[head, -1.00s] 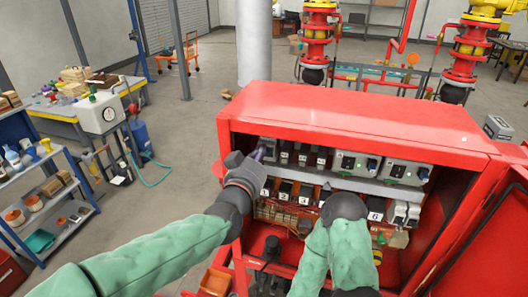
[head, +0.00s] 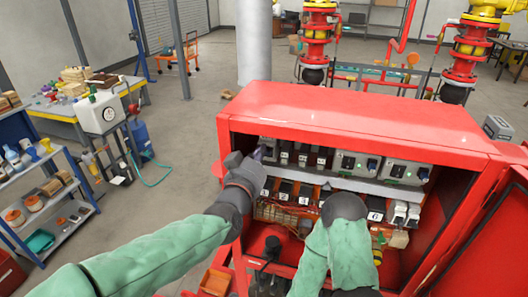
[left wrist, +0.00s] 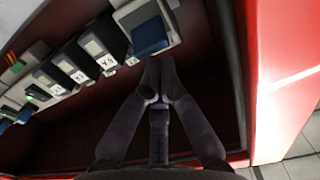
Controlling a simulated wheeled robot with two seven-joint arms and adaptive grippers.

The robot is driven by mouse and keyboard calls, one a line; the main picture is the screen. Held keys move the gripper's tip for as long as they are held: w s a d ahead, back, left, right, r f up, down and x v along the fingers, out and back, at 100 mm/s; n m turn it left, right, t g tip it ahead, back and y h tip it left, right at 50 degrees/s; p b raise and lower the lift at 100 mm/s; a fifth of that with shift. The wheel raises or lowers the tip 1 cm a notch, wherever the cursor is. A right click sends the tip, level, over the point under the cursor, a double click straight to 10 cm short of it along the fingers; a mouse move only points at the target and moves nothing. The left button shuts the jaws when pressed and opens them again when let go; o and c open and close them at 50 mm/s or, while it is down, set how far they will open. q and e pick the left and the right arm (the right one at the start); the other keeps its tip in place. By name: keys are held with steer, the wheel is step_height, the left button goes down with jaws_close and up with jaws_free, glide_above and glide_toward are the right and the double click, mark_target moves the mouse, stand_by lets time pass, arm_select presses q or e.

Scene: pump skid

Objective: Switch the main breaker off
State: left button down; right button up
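The main breaker looks to be the larger grey unit (head: 268,148) at the left end of the upper row in the red cabinet; I read no label on it. In the left wrist view it is the grey block with a dark blue handle (left wrist: 151,38). My left gripper (head: 259,154) is at the cabinet's left opening, by this unit. In the left wrist view its fingertips (left wrist: 160,82) are together, with nothing seen between them, just below the handle and seemingly apart from it. My right gripper (head: 344,207) is before the lower row; its fingers are hidden.
Small breakers (head: 302,157) and two larger grey units with green lights (head: 352,163) continue the row. Numbered black switches (head: 284,190) sit below. The red cabinet roof (head: 350,115) overhangs, and its open door (head: 485,240) stands at right.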

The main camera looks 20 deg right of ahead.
arm_select(q)
steer(key=shift+f, duration=0.25)
steer(key=shift+s+a+f+b, duration=0.1)
steer(key=shift+s+f+b, duration=0.05)
steer(key=shift+f+b, duration=0.9)
steer(key=shift+b, duration=0.1)
steer(key=shift+r, duration=0.2)
steer(key=v, duration=0.6)
steer(key=shift+s+a+r, duration=0.15)
steer(key=shift+s+a, duration=0.05)
steer(key=shift+s, duration=0.05)
stand_by(0.5)
